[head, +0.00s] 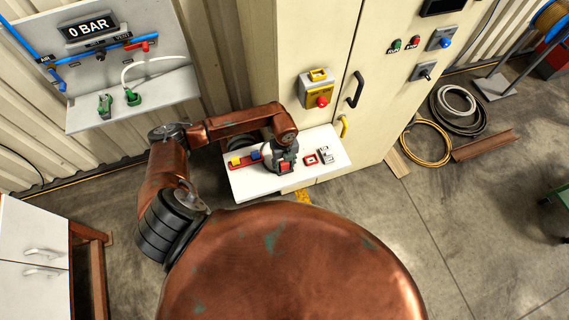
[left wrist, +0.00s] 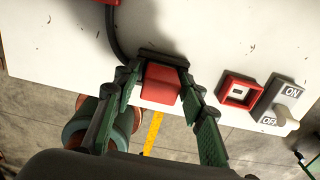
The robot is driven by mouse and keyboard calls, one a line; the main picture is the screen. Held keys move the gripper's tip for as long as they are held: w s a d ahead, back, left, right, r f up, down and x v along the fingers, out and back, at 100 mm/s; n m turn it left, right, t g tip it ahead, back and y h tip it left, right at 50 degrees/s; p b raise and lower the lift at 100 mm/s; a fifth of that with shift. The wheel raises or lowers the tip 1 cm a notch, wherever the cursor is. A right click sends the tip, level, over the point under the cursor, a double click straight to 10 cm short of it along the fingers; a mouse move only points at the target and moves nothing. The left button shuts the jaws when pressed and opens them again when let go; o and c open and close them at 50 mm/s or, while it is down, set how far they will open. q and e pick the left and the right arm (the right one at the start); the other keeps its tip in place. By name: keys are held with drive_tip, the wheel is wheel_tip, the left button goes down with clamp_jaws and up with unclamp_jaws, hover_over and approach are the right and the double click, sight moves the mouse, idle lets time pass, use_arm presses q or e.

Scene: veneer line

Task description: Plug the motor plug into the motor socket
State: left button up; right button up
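The motor plug, a red block (left wrist: 160,83) with a dark end and a black cable, is between the fingers of my left gripper (left wrist: 162,80) over the white shelf. The fingers stand on both sides of it; whether they press on it I cannot tell. In the head view the left gripper (head: 283,158) is low at the shelf, with the red plug (head: 285,168) showing at it. A red-framed socket (head: 311,160), probably the motor socket, sits just right of the gripper. It also shows in the left wrist view (left wrist: 238,92).
An ON/OFF toggle switch (left wrist: 278,105) stands right beside the red socket. Yellow (head: 236,161) and blue (head: 255,155) pieces are on the white shelf (head: 243,183), left of the gripper.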

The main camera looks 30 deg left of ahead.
use_arm(q)
drive_tip(key=c, duration=0.9)
drive_tip(key=shift+r+p, duration=1.75)
drive_tip(key=shift+r, duration=0.8)
drive_tip(key=shift+c, duration=0.2)
